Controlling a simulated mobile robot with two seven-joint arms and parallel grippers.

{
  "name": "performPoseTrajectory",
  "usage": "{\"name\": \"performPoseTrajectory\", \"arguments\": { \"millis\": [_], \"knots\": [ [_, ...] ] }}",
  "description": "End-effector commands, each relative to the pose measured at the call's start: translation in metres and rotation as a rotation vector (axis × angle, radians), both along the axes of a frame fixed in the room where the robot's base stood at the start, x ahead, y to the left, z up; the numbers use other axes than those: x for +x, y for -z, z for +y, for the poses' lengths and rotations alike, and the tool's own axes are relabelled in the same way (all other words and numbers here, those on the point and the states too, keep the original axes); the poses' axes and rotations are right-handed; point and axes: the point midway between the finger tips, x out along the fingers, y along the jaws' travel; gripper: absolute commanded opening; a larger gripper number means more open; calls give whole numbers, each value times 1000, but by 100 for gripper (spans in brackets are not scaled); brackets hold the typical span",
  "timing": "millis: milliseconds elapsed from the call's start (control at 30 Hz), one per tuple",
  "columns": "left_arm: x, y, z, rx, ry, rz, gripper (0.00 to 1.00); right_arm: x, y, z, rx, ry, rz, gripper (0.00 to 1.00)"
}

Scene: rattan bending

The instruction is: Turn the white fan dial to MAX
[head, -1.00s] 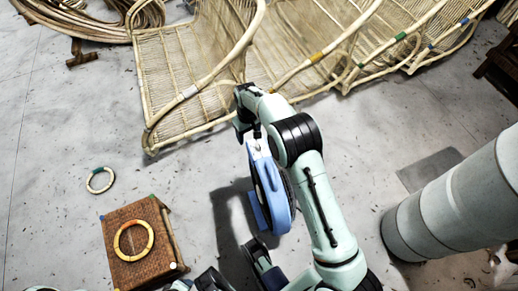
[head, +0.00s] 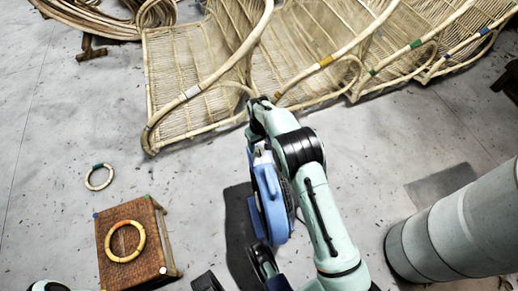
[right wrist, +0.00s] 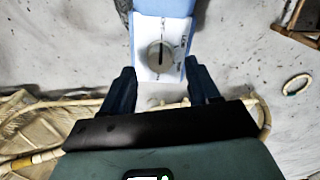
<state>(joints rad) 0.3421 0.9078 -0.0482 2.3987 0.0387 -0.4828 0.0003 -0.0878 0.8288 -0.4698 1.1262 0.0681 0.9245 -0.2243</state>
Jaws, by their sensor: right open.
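The blue fan (head: 271,205) stands on the floor below my right forearm. The right wrist view shows the fan's blue body (right wrist: 163,7) and pale panel with a round grey dial (right wrist: 160,56). The dial's dark pointer line stands about upright. In the head view, my right gripper (head: 259,148) is at the fan's top, partly hidden by the wrist. Dark parts at the bottom may be my left gripper, unclear.
Rattan chairs (head: 200,85) line the back. A woven stool (head: 108,268) with a yellow ring (head: 125,241) on it stands at the left, and another ring (head: 99,177) lies on the floor. A large pale cylinder (head: 455,235) is at the right. Floor between is clear.

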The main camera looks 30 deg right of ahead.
Motion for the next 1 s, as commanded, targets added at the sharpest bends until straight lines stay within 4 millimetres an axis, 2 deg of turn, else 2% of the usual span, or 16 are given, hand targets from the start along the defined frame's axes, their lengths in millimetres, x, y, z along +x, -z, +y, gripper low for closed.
{"name": "performPoseTrajectory", "arguments": {
  "millis": [33, 200, 567, 600, 667, 700, 767, 1000],
  "knots": [
    [-5, 4, 1, -1, -1, 15, 43, 0, 10, 0, 0, 0, 2, 60],
    [-14, 9, 1, -3, -5, 47, 43, 0, 27, 0, 0, 0, 0, 60],
    [-17, 10, 2, -4, -5, 57, 43, 0, 32, 0, 0, 0, -1, 60],
    [-17, 10, 2, -4, -5, 57, 43, 0, 32, 0, 0, 0, -1, 54],
    [-17, 10, 2, -4, -5, 57, 43, 0, 32, 0, 0, 0, -1, 34],
    [-17, 10, 2, -4, -5, 57, 43, 0, 32, 0, 0, 0, -1, 21],
    [-17, 10, 2, -4, -5, 56, 43, 0, 32, 0, 0, 0, -1, 4],
    [-17, 10, 2, -4, -4, 56, 43, 0, 31, 0, 0, 11, -1, 4]
  ]
}}
